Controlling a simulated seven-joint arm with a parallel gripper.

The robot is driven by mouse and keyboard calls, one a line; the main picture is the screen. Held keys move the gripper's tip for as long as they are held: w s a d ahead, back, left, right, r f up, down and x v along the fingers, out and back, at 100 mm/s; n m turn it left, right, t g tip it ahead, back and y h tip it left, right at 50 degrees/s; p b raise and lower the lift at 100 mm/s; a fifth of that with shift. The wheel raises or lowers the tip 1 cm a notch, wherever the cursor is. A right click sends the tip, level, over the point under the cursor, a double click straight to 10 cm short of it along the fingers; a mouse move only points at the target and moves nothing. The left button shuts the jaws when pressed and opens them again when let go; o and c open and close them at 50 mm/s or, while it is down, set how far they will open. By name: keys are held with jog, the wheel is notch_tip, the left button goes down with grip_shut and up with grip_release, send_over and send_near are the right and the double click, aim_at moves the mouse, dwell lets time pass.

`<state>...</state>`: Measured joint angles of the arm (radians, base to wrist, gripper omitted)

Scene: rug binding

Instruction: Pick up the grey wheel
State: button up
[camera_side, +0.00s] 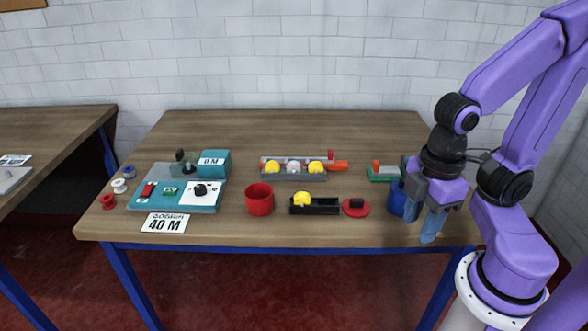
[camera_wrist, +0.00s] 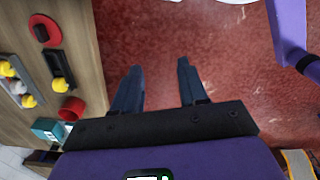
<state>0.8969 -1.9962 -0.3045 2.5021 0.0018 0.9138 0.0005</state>
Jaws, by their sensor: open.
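The grey wheel (camera_side: 293,166) sits between two yellow wheels (camera_side: 272,166) in a grey rack at the middle of the table. In the wrist view the pale wheel (camera_wrist: 15,87) is at the far left edge, small and partly crowded by its yellow neighbours. My gripper (camera_side: 422,218) is open and empty at the table's front right edge, well to the right of the wheel. In the wrist view the fingers (camera_wrist: 160,66) are apart with red floor beyond them and nothing between them.
A blue cup (camera_side: 396,199) stands right by my gripper, partly hidden. A black tray (camera_side: 322,206) with a yellow wheel, a red disc (camera_side: 350,211) and a red cup (camera_side: 260,201) stand in front of the rack. A teal machine (camera_side: 205,208) is at left. The table's back is clear.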

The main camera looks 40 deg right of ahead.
jog(key=shift+o, duration=0.3)
jog(key=o, duration=0.5)
jog(key=shift+o, duration=0.2)
jog(key=w+d+f+m+t+y, duration=0.1)
jog(key=w+d+f+t, duration=0.15)
jog(key=w, duration=1.05)
jog(key=w+d+f+m+t+y, duration=0.1)
jog(key=w+d+f+t, duration=0.2)
jog(key=w, duration=1.1)
jog(key=w+d+f+m+t+y, duration=0.1)
jog(key=w+d+f+t+y, duration=0.15)
jog(key=d, duration=0.65)
jog(key=w+d+f+m+t+y, duration=0.1)
jog(key=w+d+f+t, duration=0.15)
jog(key=d, duration=0.65)
send_near(297, 165)
jog(key=x, duration=0.3)
jog(key=shift+w+f, duration=0.15)
jog(key=shift+w, duration=0.3)
jog(key=shift+x, duration=2.55)
